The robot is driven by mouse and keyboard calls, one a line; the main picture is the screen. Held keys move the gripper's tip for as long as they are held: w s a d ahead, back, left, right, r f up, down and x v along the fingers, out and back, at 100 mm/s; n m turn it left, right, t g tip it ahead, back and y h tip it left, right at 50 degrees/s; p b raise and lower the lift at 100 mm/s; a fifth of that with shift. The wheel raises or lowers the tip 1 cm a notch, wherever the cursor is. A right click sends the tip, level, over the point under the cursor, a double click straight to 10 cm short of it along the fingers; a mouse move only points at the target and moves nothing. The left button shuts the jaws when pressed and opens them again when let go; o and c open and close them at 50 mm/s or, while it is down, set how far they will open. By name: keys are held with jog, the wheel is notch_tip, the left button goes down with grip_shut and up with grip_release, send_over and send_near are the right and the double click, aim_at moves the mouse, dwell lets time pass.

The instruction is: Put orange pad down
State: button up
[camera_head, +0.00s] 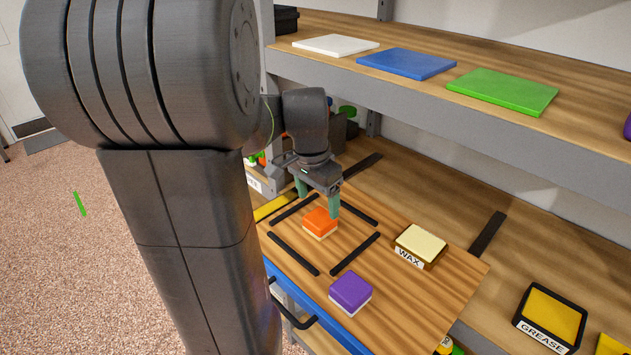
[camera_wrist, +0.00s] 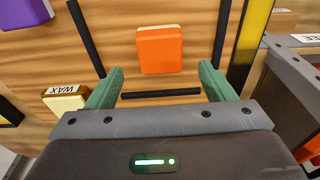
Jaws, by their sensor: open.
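The orange pad (camera_head: 320,222) has a pale underside and lies on the wooden worktop inside a square marked by black strips. It also shows in the wrist view (camera_wrist: 160,50), ahead of my fingertips. My gripper (camera_head: 318,200) is open above and just behind the pad. Its two green fingers (camera_wrist: 160,85) stand apart with nothing between them, and they do not touch the pad in the wrist view.
A purple pad (camera_head: 351,291) lies near the worktop's front edge. A WAX tin (camera_head: 421,245) stands right of the square, and a GREASE tin (camera_head: 550,318) farther right. A shelf (camera_head: 440,105) with white, blue and green plates overhangs the back.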

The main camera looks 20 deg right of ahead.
aim_at(319, 217)
jog(key=r, duration=0.5)
jog(key=shift+s+a+r, duration=0.1)
jog(key=shift+a+r, duration=0.05)
jog(key=shift+a, duration=0.15)
jog(key=f, duration=0.4)
jog(key=d+f, duration=0.1)
jog(key=f, duration=0.7)
jog(key=shift+w+d+f, duration=0.2)
jog(key=shift+w+f, duration=0.05)
jog(key=shift+f, duration=0.15)
jog(key=shift+r, duration=2.1)
